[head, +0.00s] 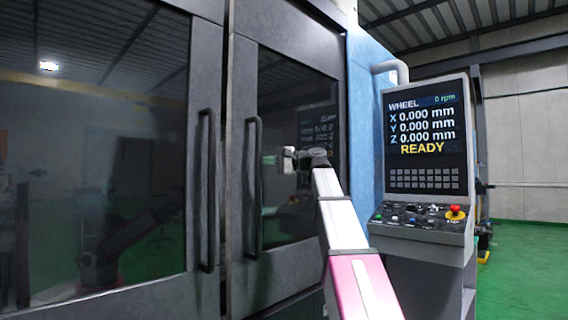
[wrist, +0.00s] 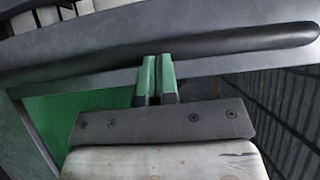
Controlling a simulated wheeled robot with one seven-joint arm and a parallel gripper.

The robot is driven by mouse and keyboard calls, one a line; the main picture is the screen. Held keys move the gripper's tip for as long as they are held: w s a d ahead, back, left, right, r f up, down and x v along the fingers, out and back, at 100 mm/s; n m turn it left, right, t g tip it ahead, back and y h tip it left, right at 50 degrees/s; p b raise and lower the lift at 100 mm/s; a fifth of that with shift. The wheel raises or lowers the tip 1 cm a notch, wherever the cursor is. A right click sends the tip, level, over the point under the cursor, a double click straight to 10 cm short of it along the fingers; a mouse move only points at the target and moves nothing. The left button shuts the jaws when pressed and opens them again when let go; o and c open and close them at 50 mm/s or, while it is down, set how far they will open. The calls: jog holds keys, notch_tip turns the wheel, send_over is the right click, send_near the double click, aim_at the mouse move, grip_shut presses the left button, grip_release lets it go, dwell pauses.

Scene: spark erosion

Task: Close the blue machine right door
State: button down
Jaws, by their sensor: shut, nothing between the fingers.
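The blue machine's right door (head: 300,100) is a dark grey frame with a dark window. A narrow gap shows between it and the left door (head: 203,90). The right door's vertical black handle (head: 252,215) is near its left edge. My gripper (head: 266,160) is just right of this handle, at about mid-height, with its green fingers together and empty. In the wrist view, the fingertips (wrist: 157,60) reach the edge of the dark handle bar (wrist: 230,43); I cannot tell whether they touch it.
A control panel (head: 425,140) reading READY, with a red stop button (head: 455,210), stands right of the door, close to my arm. The left door's handle (head: 206,190) is next to the gap. Open green floor (head: 520,265) lies at the right.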

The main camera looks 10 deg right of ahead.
jog(key=a, duration=0.1)
jog(key=s+a, duration=0.1)
jog(key=a, duration=0.1)
jog(key=shift+s+r, duration=0.25)
jog(key=shift+s, duration=0.05)
